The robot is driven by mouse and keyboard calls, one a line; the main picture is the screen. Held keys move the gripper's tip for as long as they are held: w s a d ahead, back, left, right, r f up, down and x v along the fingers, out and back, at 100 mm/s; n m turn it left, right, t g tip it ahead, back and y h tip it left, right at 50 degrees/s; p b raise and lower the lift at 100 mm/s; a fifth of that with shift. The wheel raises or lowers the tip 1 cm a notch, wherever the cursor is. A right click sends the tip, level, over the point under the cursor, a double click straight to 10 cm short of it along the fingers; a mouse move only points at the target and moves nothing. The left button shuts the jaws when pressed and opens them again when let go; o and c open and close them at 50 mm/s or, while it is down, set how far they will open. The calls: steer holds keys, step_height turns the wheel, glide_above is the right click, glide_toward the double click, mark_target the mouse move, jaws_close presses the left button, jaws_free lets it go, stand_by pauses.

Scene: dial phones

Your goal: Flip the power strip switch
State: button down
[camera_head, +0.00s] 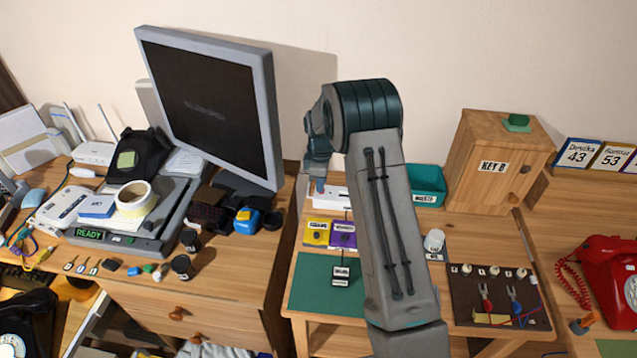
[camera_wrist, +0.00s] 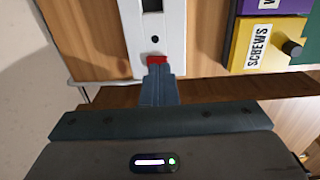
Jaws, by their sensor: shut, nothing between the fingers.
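The white power strip (camera_wrist: 142,37) lies on the wooden table in the wrist view, with a dark round hole and a dark slot in its top. Its red switch (camera_wrist: 157,60) is at the end nearest my gripper. My gripper (camera_wrist: 158,68) is shut and empty, with its fingertips right at the red switch, partly covering it. I cannot tell whether they touch it or which way the switch is set. In the head view, my gripper (camera_head: 318,187) points down at the left end of the white strip (camera_head: 334,201), and my arm hides part of that area.
A yellow SCREWS box (camera_wrist: 252,45) and a purple box (camera_head: 343,236) stand close to the strip. A teal bin (camera_head: 428,184) and the KEY B cabinet (camera_head: 490,160) are at the right. The monitor (camera_head: 215,105) stands left of my gripper. A gap separates the two tables.

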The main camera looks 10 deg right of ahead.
step_height(320, 180, up, 14)
steer(key=w, duration=0.2)
steer(key=shift+d+p, duration=0.3)
steer(key=shift+p, duration=0.05)
steer(key=shift+f, duration=0.1)
